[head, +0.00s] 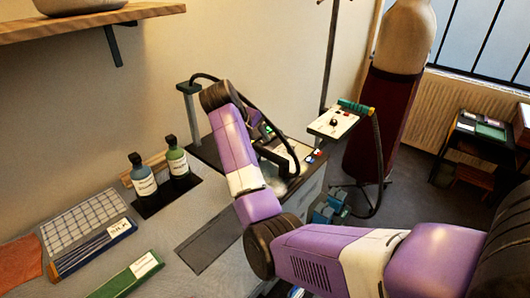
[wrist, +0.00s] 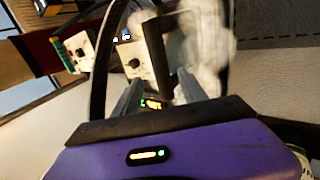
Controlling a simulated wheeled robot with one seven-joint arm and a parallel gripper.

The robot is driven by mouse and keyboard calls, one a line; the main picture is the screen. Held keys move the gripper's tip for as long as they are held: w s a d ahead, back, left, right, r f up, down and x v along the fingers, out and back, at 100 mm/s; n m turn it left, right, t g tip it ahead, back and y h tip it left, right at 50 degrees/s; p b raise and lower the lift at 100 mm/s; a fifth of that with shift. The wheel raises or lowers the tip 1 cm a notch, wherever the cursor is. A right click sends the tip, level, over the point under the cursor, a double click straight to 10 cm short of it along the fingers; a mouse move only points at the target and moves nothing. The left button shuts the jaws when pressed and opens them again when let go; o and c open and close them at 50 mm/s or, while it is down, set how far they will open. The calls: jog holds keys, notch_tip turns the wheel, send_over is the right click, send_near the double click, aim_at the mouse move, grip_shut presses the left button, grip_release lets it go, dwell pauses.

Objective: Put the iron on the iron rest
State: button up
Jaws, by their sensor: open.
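What looks like the iron shows by its black handle (head: 274,158) on the station beyond my arm, with pale steam or haze beside it. In the wrist view the black handle (wrist: 158,48) stands just ahead of my fingertips, with a white blurred haze behind it. My gripper (wrist: 158,86) is open, its two grey fingers apart, with nothing seen held between them. In the head view my arm hides most of the gripper and part of the iron. I cannot tell for sure which surface is the iron rest; a flat dark grey mat (head: 211,240) lies on the table.
Two dark-capped bottles (head: 176,162) stand left of my arm. A panel with a knob and teal grip (head: 335,121) stands to the right, with a hose hanging down. A black cable arches from a post (head: 189,101) over the station. Boxes lie at the front left.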

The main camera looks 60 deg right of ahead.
jog(key=shift+v, duration=2.2)
